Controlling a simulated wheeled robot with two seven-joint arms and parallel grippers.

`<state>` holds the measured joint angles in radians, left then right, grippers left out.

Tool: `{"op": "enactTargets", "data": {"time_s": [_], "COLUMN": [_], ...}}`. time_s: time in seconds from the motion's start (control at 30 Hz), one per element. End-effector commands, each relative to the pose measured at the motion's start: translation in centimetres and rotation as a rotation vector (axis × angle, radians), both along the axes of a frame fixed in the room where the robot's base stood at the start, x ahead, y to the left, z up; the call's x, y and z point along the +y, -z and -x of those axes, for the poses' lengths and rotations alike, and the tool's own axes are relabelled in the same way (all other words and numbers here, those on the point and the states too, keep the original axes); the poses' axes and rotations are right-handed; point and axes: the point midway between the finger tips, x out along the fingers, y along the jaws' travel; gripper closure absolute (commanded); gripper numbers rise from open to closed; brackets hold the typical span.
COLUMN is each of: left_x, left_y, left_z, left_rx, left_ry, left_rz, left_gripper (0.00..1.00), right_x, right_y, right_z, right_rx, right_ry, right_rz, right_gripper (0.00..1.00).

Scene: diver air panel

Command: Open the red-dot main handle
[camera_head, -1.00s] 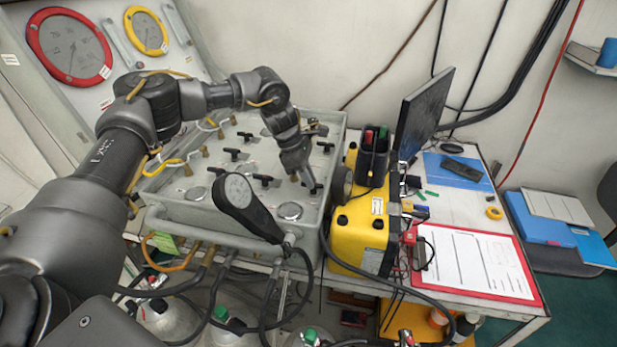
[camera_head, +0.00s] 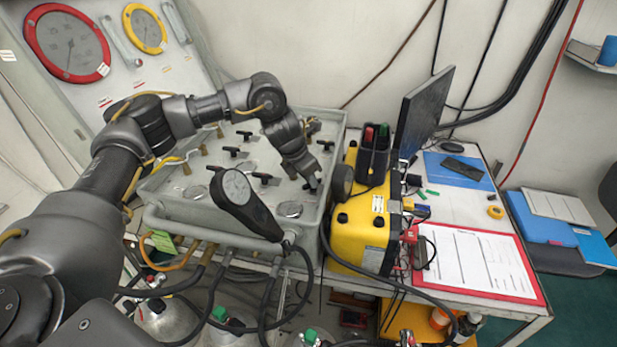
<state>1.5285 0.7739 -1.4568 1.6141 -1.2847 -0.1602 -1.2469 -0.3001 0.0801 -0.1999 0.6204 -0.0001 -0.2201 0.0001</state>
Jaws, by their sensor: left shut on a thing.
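The grey air panel box (camera_head: 180,207) stands on the table, with several black T-shaped handles on its top, such as one (camera_head: 233,151) at the middle left. My left gripper (camera_head: 314,186) reaches down to the top near its right edge. It is shut on a handle there, which its fingers mostly hide. I cannot make out a red dot on that handle. My right gripper is not in view.
Hoses hang at the front. A red clipboard (camera_head: 528,265) lies farther right.

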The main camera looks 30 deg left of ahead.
Motion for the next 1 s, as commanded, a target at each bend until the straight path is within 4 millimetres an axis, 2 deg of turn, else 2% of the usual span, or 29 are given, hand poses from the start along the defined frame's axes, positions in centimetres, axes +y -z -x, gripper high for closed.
{"op": "enactTargets", "data": {"time_s": [0.5, 1.0], "left_x": [-0.6, -0.8], "left_y": [-0.4, -0.2], "left_z": [0.1, 0.1], "left_rx": [-0.002, -0.002], "left_ry": [-0.412, -0.548], "left_rz": [0.001, 0.003], "left_gripper": [1.00, 1.00], "right_x": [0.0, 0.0], "right_y": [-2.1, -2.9], "right_z": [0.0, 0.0], "right_rx": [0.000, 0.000], "right_ry": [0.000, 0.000], "right_rz": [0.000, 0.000], "right_gripper": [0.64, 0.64]}}
